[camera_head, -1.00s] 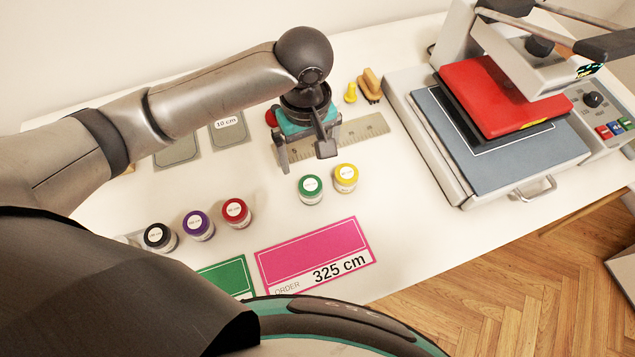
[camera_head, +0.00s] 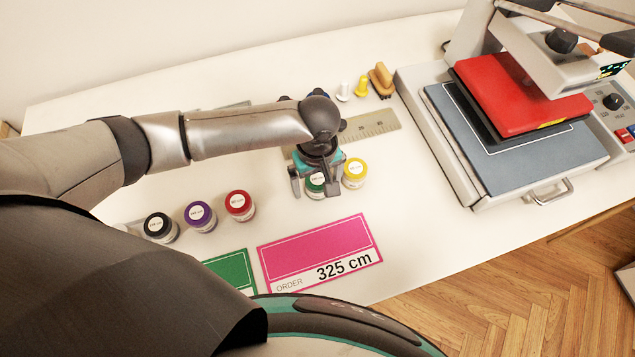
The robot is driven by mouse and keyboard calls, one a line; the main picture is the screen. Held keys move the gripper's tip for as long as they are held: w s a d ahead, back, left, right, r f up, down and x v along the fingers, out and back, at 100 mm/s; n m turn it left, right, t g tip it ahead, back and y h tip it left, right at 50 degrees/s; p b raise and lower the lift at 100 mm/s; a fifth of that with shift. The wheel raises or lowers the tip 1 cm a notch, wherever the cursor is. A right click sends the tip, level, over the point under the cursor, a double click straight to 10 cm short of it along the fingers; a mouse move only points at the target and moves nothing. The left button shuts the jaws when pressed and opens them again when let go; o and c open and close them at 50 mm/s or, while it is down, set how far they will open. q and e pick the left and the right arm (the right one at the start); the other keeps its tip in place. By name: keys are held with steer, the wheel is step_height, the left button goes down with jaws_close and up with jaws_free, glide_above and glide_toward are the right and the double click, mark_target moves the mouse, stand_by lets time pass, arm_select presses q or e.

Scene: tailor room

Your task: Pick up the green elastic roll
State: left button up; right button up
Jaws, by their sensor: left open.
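The green elastic roll (camera_head: 315,184) stands upright on the white table, with a white round label on top. My left gripper (camera_head: 315,190) is open directly over it, its fingers on either side of the roll. The gripper hides part of the roll, and I cannot tell whether the fingers touch it. The yellow roll (camera_head: 355,173) stands close to the right of the gripper. My right gripper is not in view.
Red (camera_head: 240,206), purple (camera_head: 200,217) and black (camera_head: 161,228) rolls stand to the left. A pink order card (camera_head: 312,247) reading 325 cm and a green card (camera_head: 235,270) lie in front. A ruler (camera_head: 372,127) lies behind. A heat press (camera_head: 515,155) stands at right.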

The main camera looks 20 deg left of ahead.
arm_select(q)
steer(key=c, duration=1.4)
